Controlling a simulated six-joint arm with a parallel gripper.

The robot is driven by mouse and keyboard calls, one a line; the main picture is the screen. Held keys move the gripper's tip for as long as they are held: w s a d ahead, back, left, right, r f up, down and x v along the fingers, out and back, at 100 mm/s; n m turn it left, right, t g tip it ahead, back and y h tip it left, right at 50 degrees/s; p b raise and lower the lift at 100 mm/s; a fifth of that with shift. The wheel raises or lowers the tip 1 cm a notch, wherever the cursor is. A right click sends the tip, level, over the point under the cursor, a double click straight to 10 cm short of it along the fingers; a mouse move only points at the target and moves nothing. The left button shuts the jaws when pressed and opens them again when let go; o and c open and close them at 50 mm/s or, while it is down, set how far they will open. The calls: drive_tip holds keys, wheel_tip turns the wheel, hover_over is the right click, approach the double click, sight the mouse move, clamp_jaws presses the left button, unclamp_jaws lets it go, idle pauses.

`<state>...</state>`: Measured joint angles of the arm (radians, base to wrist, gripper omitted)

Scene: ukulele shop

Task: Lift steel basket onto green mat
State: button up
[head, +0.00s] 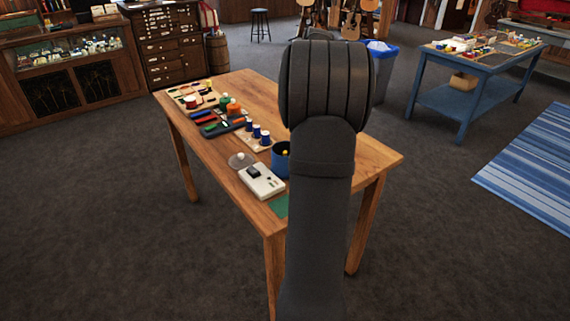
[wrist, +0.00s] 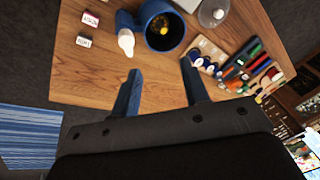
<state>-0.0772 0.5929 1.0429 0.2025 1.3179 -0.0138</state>
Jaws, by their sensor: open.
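A round grey piece with a pale centre (head: 241,160) lies on the wooden table beside a white box-shaped device; it also shows at the top of the wrist view (wrist: 213,12). It may be the steel basket, but I cannot tell for sure. A green patch (head: 279,206), likely the green mat, shows at the table's near edge, partly hidden by my arm; I do not see it in the wrist view. My gripper (wrist: 160,88) is open and empty, its two blue fingers apart over bare wood. In the head view my arm hides it.
A blue pot (wrist: 162,28) and a white-tipped bottle (wrist: 125,40) stand just beyond the fingers. The white device (head: 262,181), blue cups on a board (head: 256,135) and a tool tray (head: 215,123) crowd the table.

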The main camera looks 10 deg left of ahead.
drive_tip(key=w+a+f+m+g+h, duration=0.2)
drive_tip(key=w+a+m, duration=0.25)
drive_tip(key=m, duration=1.35)
wheel_tip(320, 180, down, 18)
drive_tip(key=shift+s+a+r, duration=0.15)
drive_tip(key=shift+r, duration=0.1)
clamp_jaws()
